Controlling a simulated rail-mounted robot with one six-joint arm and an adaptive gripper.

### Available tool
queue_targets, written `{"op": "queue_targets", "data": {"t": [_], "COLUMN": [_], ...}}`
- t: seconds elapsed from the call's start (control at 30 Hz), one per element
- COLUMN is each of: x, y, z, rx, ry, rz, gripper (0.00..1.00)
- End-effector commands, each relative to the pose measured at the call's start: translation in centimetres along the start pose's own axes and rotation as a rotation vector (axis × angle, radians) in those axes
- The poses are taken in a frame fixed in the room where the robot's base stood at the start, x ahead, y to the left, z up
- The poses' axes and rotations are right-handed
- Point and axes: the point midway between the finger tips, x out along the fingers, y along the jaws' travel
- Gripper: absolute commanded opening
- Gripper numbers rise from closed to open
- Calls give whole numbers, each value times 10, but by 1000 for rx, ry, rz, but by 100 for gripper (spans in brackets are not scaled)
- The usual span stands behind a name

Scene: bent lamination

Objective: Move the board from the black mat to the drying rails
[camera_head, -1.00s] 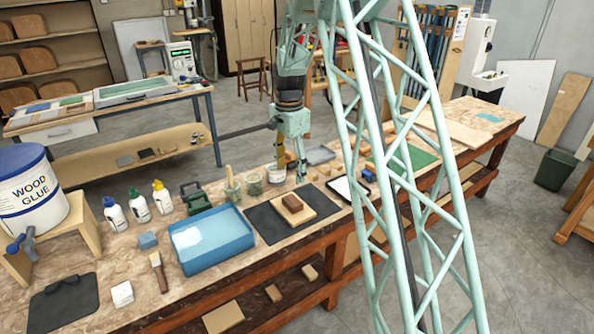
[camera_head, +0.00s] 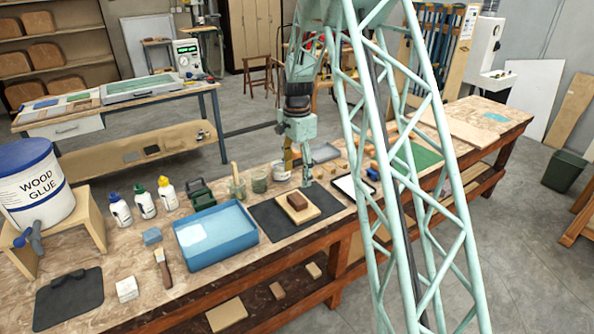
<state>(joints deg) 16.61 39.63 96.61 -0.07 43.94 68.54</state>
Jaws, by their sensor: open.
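The board (camera_head: 312,213) is a pale wooden slab lying flat on the black mat (camera_head: 270,227) near the bench's front edge. A dark brown block (camera_head: 297,201) rests on top of it. My gripper (camera_head: 297,176) points down just behind and above the board, its fingers spread apart with nothing between them. Any gap between the fingertips and the board is hard to judge. I cannot clearly make out the drying rails; my lattice structure hides part of the bench to the right.
A blue tray (camera_head: 247,252) stands left of the mat. Jars (camera_head: 259,180), a white container (camera_head: 281,172) and a green box (camera_head: 201,194) stand behind. A white sheet with a dark border (camera_head: 347,187) lies right. Small wooden blocks lie beyond it.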

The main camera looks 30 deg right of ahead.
Motion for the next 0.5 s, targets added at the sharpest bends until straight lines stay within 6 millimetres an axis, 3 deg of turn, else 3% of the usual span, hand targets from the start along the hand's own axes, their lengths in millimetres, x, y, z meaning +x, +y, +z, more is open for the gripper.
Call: {"op": "queue_targets", "data": {"t": [0.5], "x": [62], "y": [0], "z": [0], "rx": [0], "ry": [0], "rz": [0], "gripper": [61]}}
